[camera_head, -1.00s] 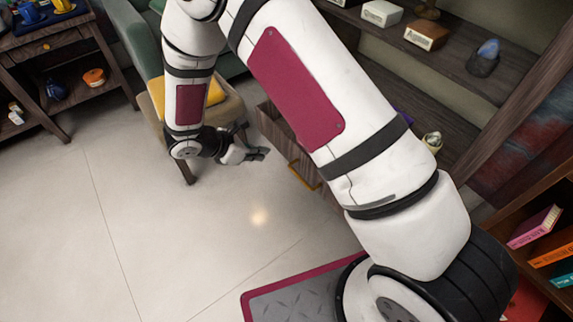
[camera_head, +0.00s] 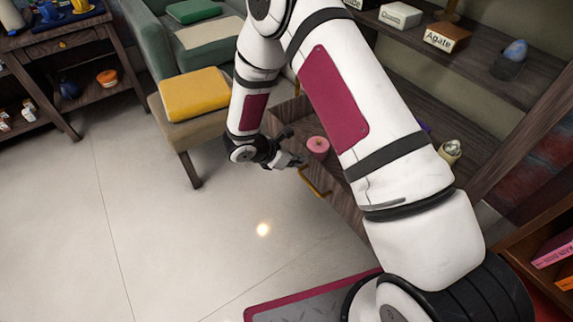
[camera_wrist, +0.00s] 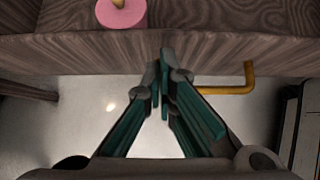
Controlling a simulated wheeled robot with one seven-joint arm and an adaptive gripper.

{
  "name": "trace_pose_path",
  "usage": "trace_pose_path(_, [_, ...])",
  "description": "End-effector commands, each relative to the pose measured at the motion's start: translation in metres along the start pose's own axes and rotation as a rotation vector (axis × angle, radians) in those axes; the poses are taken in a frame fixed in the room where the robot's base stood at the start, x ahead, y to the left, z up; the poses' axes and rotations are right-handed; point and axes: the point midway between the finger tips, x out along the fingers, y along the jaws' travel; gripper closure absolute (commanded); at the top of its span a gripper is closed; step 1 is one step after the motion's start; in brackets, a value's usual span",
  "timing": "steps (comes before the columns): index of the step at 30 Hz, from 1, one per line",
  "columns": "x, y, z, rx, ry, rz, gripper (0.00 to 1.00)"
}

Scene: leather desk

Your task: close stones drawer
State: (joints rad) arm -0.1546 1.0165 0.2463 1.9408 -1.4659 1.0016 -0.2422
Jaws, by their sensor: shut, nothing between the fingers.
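The wooden drawer (camera_head: 346,208) stands pulled out from the shelf unit, partly hidden behind my arm. Its front runs across the upper part of the wrist view (camera_wrist: 90,52). A yellow handle (camera_head: 314,185) sticks out from that front; it is right of my fingers in the wrist view (camera_wrist: 228,90). A pink round object (camera_head: 318,147) lies inside the drawer and shows at the top of the wrist view (camera_wrist: 121,13). My gripper (camera_head: 297,161) is shut and empty, with its fingertips (camera_wrist: 161,78) at the drawer front, left of the handle. I cannot tell whether they touch it.
A bench with a yellow cushion (camera_head: 194,93) stands left of the drawer. Shelves above hold labelled blocks, including Agate (camera_head: 447,37), and a blue stone (camera_head: 515,51). A side table (camera_head: 62,42) stands at far left. The pale floor (camera_head: 170,220) in front is clear.

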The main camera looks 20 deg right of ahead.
Motion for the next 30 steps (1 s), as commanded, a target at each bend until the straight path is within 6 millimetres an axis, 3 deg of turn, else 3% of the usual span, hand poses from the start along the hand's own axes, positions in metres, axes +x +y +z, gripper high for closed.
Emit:
trace_pose_path(19, [0.010,0.000,0.011,0.000,-0.002,-0.001,1.00])
trace_pose_path(23, [0.021,0.000,0.022,0.002,-0.002,-0.002,1.00])
trace_pose_path(30, [0.059,-0.001,0.059,0.004,-0.002,-0.002,1.00])
